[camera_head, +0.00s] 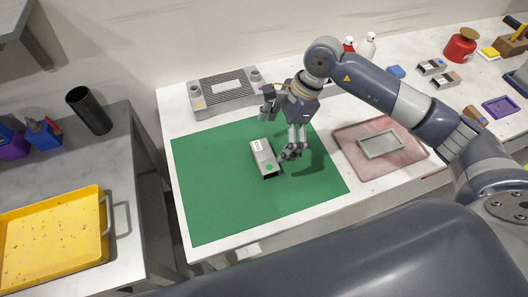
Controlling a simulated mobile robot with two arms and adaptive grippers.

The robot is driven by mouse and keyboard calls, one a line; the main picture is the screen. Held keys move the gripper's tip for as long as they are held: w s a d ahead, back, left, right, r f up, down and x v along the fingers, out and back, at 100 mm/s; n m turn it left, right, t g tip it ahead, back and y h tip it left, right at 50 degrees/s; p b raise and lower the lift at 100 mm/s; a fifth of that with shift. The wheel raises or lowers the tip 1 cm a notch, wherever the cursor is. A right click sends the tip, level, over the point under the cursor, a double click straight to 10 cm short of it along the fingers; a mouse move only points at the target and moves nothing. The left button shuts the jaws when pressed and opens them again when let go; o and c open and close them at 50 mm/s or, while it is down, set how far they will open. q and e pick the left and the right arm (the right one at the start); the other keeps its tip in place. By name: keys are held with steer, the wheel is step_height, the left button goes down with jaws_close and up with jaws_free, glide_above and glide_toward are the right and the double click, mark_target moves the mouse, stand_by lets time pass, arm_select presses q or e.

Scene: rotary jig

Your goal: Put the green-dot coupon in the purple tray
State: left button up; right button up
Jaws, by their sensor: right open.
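The green-dot coupon (264,158) is a grey block with a white label at its upper end and a green dot near its lower end. It lies on the green mat (215,190). My right gripper (277,135) is open and empty, just above and right of the coupon, its fingers apart; I cannot tell if the lower finger touches it. The purple tray (502,107) lies at the far right of the white table, apart from the gripper, and looks empty. My left gripper is not in view.
A grey slotted fixture (223,92) stands behind the mat. A reddish mat with a grey tray (381,144) lies to the right. Two labelled blocks (432,67), (446,80) and a red weight-like object (460,45) lie farther back. A yellow tray (52,240) is on the left bench.

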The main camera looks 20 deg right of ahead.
mark_target(264, 155)
steer(key=shift+a+f, duration=0.3)
steer(key=shift+f, duration=0.35)
steer(key=p+x, duration=0.2)
steer(key=x, duration=0.2)
steer(key=shift+f+p, duration=0.2)
steer(key=shift+p, duration=0.1)
steer(key=shift+a+f, duration=0.15)
steer(key=shift+f, duration=0.2)
steer(key=shift+c, duration=0.6)
steer(key=c, duration=1.1)
steer(key=shift+w+r, duration=0.1)
steer(key=shift+r, duration=0.05)
